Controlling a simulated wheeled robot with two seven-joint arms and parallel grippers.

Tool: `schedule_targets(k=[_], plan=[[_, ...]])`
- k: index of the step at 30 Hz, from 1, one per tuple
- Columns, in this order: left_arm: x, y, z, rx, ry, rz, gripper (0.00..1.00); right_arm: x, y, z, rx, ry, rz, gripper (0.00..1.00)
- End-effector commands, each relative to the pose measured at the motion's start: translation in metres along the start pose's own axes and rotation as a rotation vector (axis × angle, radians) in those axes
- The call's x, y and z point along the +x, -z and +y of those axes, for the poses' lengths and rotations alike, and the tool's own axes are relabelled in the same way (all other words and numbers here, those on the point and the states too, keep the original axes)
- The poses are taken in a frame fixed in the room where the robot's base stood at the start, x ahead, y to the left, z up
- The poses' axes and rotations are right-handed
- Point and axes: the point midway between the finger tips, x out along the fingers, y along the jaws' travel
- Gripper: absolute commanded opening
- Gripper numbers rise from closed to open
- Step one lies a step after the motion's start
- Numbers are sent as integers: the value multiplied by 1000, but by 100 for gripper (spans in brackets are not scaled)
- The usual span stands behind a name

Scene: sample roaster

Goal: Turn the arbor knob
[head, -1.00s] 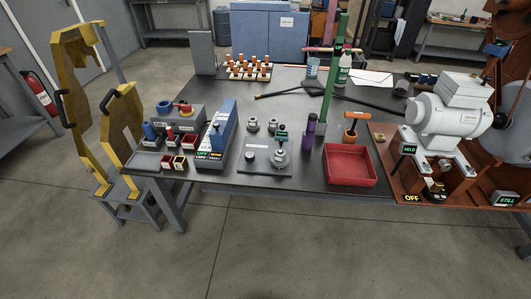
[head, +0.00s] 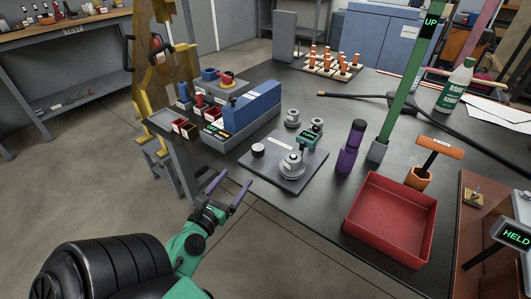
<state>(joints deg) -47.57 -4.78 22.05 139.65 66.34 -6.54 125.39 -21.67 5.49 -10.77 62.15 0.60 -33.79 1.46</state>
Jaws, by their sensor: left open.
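No label reading "arbor" is legible, so I cannot tell for certain which part is the arbor knob. A dark square plate (head: 284,182) lies near the table's front edge. It carries a small black round knob (head: 258,150) and a grey stepped round piece (head: 292,165). A small green-lit display (head: 309,139) stands behind that piece. My left gripper (head: 237,177) has purple fingers spread apart with nothing between them. It appears in front of the table's edge, left of and nearer than the plate, touching nothing visible. My right gripper is out of view.
A blue block unit (head: 252,107) and small bins stand left of the plate. A purple cylinder (head: 350,147), a green post (head: 406,85) marked UP, an orange T-handle (head: 440,147) and a red tray (head: 391,217) stand right. Clear floor lies before the table.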

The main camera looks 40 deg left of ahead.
Motion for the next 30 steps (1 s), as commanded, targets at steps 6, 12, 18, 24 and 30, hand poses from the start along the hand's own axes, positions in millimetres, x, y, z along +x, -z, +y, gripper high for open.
schedule_targets(k=[6, 12, 18, 24, 30], plan=[[23, -13, 0, -31, -1, -18, 84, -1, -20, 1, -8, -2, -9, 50], [70, -12, -1, -30, 1, -18, 84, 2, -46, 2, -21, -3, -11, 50], [121, -11, -1, -27, 1, -16, 84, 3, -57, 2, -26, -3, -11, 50], [144, -9, -1, -26, 2, -13, 84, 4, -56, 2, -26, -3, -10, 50], [146, -9, -1, -25, 2, -11, 84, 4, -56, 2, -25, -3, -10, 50]])
